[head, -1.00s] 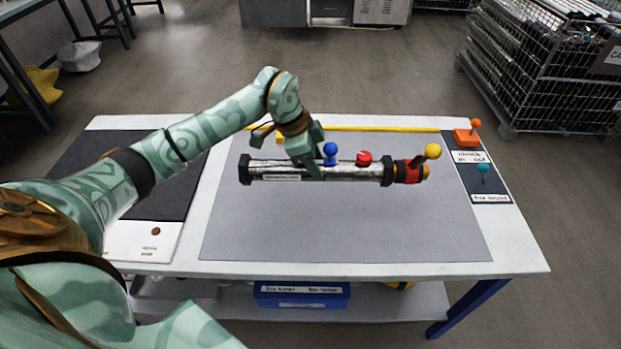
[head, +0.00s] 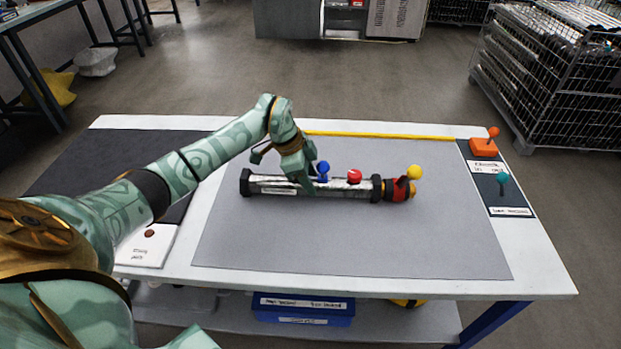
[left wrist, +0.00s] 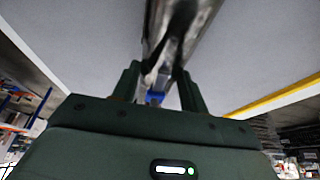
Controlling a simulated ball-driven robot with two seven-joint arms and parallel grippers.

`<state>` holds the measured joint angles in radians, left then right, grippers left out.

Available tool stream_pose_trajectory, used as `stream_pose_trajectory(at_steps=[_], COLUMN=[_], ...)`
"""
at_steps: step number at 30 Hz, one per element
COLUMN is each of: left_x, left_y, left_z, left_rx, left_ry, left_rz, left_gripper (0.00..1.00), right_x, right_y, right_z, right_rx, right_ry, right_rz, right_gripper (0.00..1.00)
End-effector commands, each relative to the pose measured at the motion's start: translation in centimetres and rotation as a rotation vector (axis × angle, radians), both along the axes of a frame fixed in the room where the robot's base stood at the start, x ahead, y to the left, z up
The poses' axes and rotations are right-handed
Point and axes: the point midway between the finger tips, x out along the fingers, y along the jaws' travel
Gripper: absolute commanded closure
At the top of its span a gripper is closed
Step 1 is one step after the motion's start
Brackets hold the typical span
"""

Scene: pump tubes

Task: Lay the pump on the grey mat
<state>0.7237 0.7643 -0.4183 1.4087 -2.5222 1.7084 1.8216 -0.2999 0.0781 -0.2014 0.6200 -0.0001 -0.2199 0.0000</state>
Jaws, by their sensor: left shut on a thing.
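The pump (head: 330,187) is a silver tube with black collars, a blue knob and a red knob on top, and a red and orange right end with a yellow knob. It lies level, lengthwise left to right, over the grey mat (head: 350,243). I cannot tell whether it touches the mat. My left gripper (head: 305,183) is shut on the tube, left of the blue knob. In the left wrist view the tube (left wrist: 178,28) passes between the fingers (left wrist: 160,90), with the grey mat beyond. My right gripper is not in view.
A yellow strip (head: 390,135) runs along the mat's far edge. An orange lever (head: 484,146) and a teal lever (head: 502,184) stand on the dark labelled panel at right. A dark mat (head: 85,165) covers the table's left. The grey mat's front is clear. A blue bin (head: 303,309) sits below.

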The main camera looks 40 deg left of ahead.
Motion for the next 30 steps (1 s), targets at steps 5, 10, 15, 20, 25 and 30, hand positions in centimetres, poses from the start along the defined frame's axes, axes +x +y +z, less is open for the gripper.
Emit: stream_pose_trajectory(at_steps=[5, 10, 15, 20, 25, 30], left_x=[0.1, 0.0, 0.0, -0.1, -0.9, -1.8], left_y=[0.0, 0.0, 0.0, 0.3, 1.5, 2.8], left_z=[0.2, -0.1, -0.1, 1.1, 4.7, 8.4], left_rx=[-0.002, 0.001, 0.001, 0.002, 0.004, 0.002], left_ry=[-0.005, -0.001, -0.001, -0.002, -0.006, -0.005], left_rz=[0.0, 0.0, 0.0, 0.001, 0.002, 0.001], left_gripper=[1.0, 0.35, 0.35, 0.35, 0.35, 0.35], right_x=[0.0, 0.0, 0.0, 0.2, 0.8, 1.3], right_y=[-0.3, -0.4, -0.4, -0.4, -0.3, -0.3], right_z=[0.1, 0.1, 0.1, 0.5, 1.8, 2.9], right_rx=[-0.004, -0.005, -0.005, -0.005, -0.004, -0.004], right_ry=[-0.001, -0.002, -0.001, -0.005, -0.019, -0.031], right_rz=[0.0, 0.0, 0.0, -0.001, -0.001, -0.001], right_gripper=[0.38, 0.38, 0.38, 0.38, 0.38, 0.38])
